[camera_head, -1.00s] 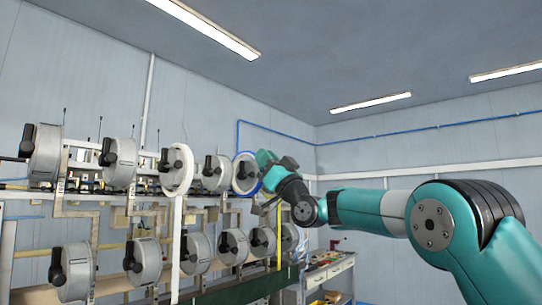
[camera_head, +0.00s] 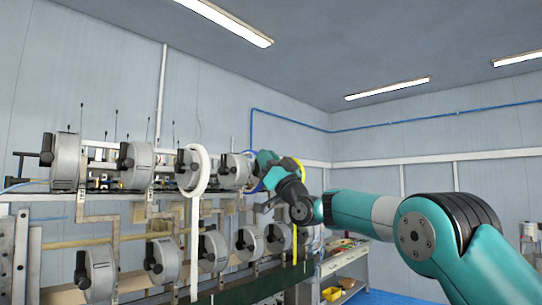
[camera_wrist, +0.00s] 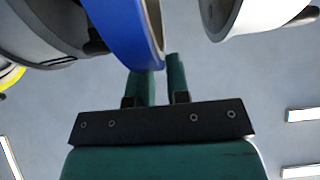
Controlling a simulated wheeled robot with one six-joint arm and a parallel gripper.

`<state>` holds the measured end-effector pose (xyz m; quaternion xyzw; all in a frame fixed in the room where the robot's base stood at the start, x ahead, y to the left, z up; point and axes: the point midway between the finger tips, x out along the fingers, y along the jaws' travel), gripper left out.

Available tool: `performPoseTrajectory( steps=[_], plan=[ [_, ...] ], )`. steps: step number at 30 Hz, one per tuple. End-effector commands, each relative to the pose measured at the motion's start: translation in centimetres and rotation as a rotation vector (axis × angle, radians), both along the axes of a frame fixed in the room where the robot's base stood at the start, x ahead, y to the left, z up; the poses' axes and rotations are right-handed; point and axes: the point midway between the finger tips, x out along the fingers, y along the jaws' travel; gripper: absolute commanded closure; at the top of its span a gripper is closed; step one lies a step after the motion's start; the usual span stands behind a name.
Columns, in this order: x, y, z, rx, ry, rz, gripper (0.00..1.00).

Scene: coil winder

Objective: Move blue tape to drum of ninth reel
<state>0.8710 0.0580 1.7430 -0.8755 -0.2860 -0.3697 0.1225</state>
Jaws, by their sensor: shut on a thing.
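My gripper (camera_head: 264,160) is at the right end of the upper reel row. It is shut on the rim of the blue tape (camera_wrist: 130,30), which passes between its two fingers in the wrist view (camera_wrist: 160,70). In the head view, only a sliver of the blue tape (camera_head: 257,186) shows beside my gripper; the rest is hidden. The reels stand in two rows, with grey drums and black handles. I cannot tell which is the ninth. The lower row includes a right reel (camera_head: 278,238) and a reel left of it (camera_head: 249,244).
A white tape (camera_head: 194,220) hangs from an upper reel. A yellow tape (camera_head: 295,245) hangs at the right and passes close to the lower right reel. A workbench with a yellow bin (camera_head: 332,294) stands to the right. Thin rods rise above the rack.

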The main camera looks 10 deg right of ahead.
Motion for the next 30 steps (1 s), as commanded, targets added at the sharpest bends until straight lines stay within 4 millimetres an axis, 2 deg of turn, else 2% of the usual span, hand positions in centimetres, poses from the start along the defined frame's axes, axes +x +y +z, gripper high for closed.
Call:
performPoseTrajectory(
  steps=[17, 30],
  plan=[
    [0.1, 0.0, 0.0, 0.000, 0.000, -0.001, 1.00],
    [0.9, -1.1, 0.0, 0.001, 0.000, -0.002, 1.00]
  ],
)
